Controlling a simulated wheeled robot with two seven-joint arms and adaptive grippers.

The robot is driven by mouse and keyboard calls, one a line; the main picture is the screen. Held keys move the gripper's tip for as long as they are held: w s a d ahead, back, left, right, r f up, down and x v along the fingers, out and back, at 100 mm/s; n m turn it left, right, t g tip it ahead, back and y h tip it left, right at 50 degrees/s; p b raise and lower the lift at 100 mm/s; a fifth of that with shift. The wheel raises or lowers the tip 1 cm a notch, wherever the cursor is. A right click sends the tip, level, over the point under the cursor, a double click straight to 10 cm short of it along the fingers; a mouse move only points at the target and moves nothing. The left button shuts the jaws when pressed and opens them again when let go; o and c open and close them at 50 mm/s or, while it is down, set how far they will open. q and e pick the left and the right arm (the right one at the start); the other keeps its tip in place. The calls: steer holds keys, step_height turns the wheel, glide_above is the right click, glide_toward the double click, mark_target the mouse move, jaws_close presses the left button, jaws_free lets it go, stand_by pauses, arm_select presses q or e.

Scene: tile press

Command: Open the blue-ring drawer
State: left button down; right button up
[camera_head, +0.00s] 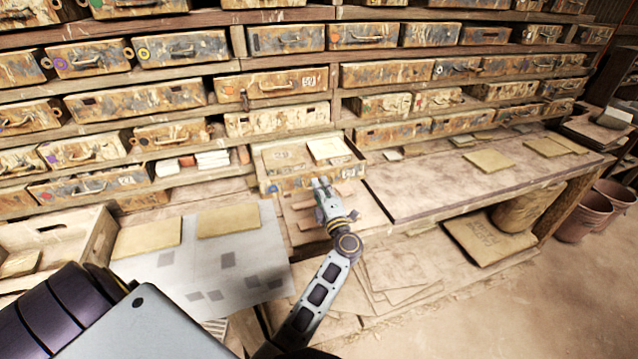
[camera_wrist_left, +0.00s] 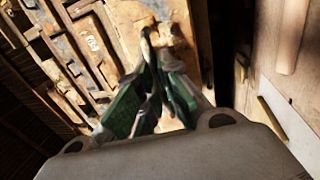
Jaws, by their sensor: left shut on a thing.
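A worn, paint-flecked drawer (camera_head: 276,185) stands pulled out of the lower middle of the drawer wall. Flat tiles lie inside it. Its handle is hidden behind my left gripper (camera_head: 322,183) in the head view. In the left wrist view the green-padded fingers (camera_wrist_left: 152,92) are closed together on a handle (camera_wrist_left: 149,42) at a rusty drawer front. The view is blurred there. I cannot make out a blue ring on this drawer. My right gripper is not in view.
Rows of similar closed drawers (camera_head: 135,98) fill the wall, some with coloured rings. A wooden bench (camera_head: 430,190) runs to the right. A pale sheet (camera_head: 215,255) with two tan tiles lies at left. Buckets (camera_head: 585,215) stand far right.

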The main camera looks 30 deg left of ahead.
arm_select(q)
steer(key=shift+d+f, duration=0.1)
steer(key=shift+f, duration=0.25)
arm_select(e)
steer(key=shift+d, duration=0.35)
arm_select(q)
steer(key=c, duration=1.9)
jaws_free()
steer(key=shift+s, duration=0.1)
steer(key=shift+r, duration=0.2)
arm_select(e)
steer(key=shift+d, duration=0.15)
arm_select(q)
steer(key=shift+d, duration=0.1)
